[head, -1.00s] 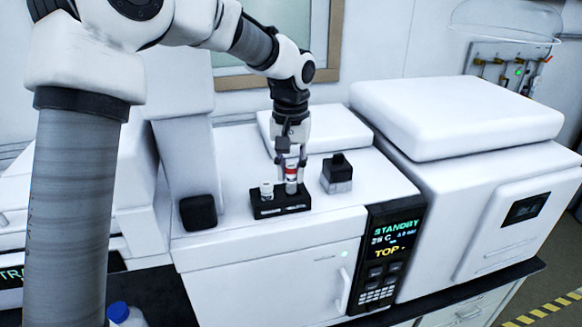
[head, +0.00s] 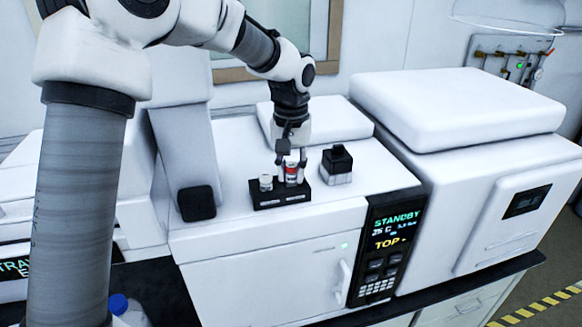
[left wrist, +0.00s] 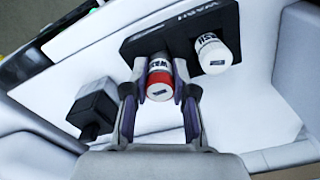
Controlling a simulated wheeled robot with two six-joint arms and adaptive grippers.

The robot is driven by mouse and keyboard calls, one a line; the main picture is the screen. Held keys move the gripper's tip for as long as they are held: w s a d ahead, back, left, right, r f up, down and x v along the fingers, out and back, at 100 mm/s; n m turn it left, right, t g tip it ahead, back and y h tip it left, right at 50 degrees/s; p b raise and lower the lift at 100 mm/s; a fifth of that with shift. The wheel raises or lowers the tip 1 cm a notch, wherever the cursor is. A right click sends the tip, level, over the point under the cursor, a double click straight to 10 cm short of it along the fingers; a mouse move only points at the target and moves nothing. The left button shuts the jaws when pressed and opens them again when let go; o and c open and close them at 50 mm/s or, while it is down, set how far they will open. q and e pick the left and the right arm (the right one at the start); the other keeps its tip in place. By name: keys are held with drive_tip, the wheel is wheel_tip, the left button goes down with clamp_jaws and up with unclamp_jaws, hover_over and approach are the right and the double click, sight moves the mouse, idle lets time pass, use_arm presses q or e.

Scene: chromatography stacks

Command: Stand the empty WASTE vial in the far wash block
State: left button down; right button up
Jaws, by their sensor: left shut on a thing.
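A red-and-white vial (head: 291,170), its label partly readable, stands upright at the right end of a black block (head: 281,199) on the white instrument top. My left gripper (head: 291,176) points down and is shut on this vial. In the left wrist view the red cap end of the vial (left wrist: 160,88) lies between the fingers (left wrist: 160,98). The black block (left wrist: 143,40) carries lettering that appears to read WASH. I cannot tell how deep the vial sits in the block. A white-capped vial (head: 266,182) stands in the block's left end. My right gripper is not in view.
A small black-topped grey block (head: 337,165) stands just right of the vial block. An instrument with a display panel (head: 388,240) is below, and a big white unit (head: 455,110) stands at the right. A blue-capped bottle (head: 118,304) is at the lower left.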

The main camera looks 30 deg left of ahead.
use_arm(q)
drive_tip(key=shift+w+f, duration=0.1)
drive_tip(key=shift+f, duration=0.35)
drive_tip(key=c, duration=0.9)
unclamp_jaws()
drive_tip(key=shift+o, duration=0.6)
drive_tip(key=o, duration=0.3)
